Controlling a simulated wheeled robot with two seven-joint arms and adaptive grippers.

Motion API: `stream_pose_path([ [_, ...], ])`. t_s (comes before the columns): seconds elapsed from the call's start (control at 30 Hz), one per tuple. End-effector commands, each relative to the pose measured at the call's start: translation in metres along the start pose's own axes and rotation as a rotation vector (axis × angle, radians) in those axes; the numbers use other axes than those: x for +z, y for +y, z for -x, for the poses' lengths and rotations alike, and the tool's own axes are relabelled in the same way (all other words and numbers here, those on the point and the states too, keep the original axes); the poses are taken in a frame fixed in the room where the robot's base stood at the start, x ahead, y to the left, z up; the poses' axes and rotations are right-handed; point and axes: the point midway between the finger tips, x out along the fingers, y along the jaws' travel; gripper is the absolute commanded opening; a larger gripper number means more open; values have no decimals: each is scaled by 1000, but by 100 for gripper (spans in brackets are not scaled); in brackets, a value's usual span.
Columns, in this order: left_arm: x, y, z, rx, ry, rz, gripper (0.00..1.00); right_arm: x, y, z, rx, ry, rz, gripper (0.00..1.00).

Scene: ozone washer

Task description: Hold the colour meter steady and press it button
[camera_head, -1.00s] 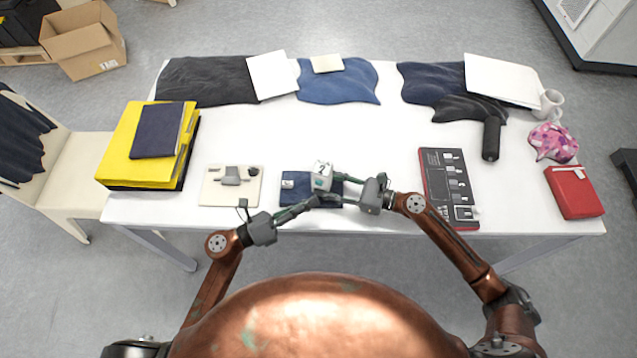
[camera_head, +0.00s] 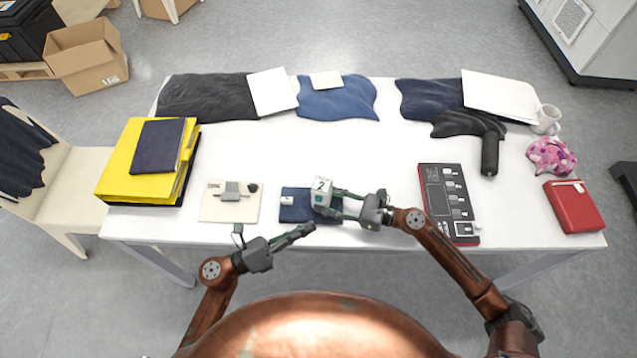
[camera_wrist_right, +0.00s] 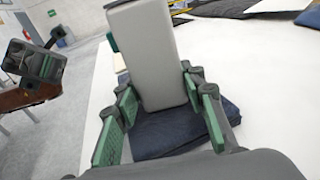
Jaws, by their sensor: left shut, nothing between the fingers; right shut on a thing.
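The colour meter (camera_head: 321,190), a small white-grey box with a dark "2" mark, is at the dark blue cloth (camera_head: 297,211) near the table's front edge. My right gripper (camera_head: 335,204) is shut on it from the right. In the right wrist view the pale grey meter (camera_wrist_right: 147,60) rises between the green finger pads, over the cloth. I cannot make out its button. My left gripper (camera_head: 307,230) is shut and empty, at the front edge, below and left of the meter and apart from it. It also shows dark at the left in the right wrist view (camera_wrist_right: 40,62).
A pale board (camera_head: 230,210) with small grey parts lies left of the cloth. A black-and-red panel (camera_head: 432,215) lies to the right. Yellow and dark binders (camera_head: 118,176) are at the left end, a red box (camera_head: 573,210) at the right. The table's middle is clear.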

Motion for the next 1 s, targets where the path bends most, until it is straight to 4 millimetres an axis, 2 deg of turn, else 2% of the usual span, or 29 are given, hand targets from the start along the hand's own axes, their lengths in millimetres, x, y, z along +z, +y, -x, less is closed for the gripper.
stream_pose_path([
  [0.33, 0, 0, 0, 0, 0, 0, 0, 0, 0, 0, 0, 0, -1, 58],
  [0.67, 0, 0, 0, 0, 0, 0, 0, 0, 0, 4, 0, 1, -1, 58],
  [0.77, 0, 0, 0, 0, 0, 0, 0, -1, 0, 16, -2, 2, -1, 58],
  [1.0, 0, 0, 0, 0, 0, 0, 0, -1, 0, 65, -3, 3, -1, 58],
])
